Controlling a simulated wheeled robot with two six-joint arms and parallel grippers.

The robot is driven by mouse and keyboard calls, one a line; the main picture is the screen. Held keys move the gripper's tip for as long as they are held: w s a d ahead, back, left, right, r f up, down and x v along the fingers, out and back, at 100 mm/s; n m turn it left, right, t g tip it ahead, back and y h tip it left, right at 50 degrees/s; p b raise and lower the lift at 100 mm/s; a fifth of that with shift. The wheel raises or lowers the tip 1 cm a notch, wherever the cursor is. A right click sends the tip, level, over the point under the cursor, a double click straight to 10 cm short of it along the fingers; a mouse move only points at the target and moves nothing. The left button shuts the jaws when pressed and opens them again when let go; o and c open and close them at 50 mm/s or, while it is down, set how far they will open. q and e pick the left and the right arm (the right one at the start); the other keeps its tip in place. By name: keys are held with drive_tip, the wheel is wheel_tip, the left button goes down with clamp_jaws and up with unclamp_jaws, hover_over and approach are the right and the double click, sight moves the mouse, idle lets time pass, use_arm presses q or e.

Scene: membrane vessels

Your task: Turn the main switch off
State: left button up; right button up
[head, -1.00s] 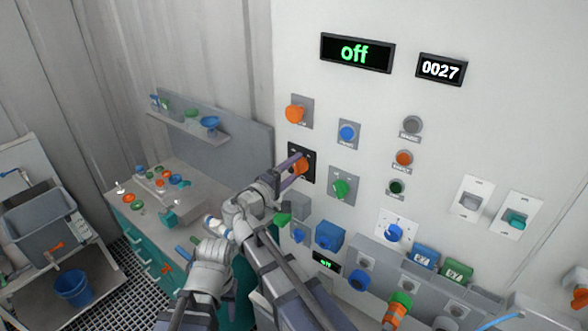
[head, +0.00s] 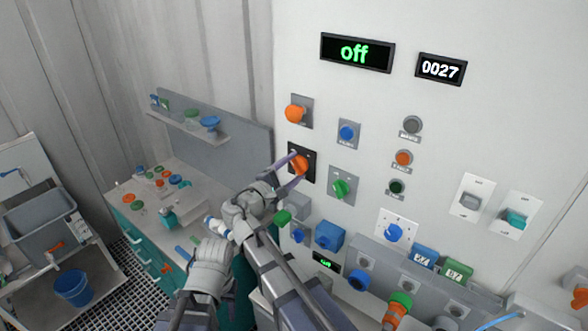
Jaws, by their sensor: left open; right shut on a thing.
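An orange rotary knob (head: 301,163) on a black plate, which I take to be the main switch, sits on the left part of the white wall panel.
Close around are another orange knob (head: 296,113), a blue button (head: 347,133) and a green knob (head: 340,187). A blue box (head: 329,235) and a sloped console with several controls project below. A counter display (head: 441,68) reads 0027. A workbench (head: 150,205) stands left.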

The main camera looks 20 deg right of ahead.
idle(0.3)
drive_tip(key=o, duration=1.2)
drive_tip(key=shift+a, duration=0.15)
drive_tip(key=shift+o, duration=0.7)
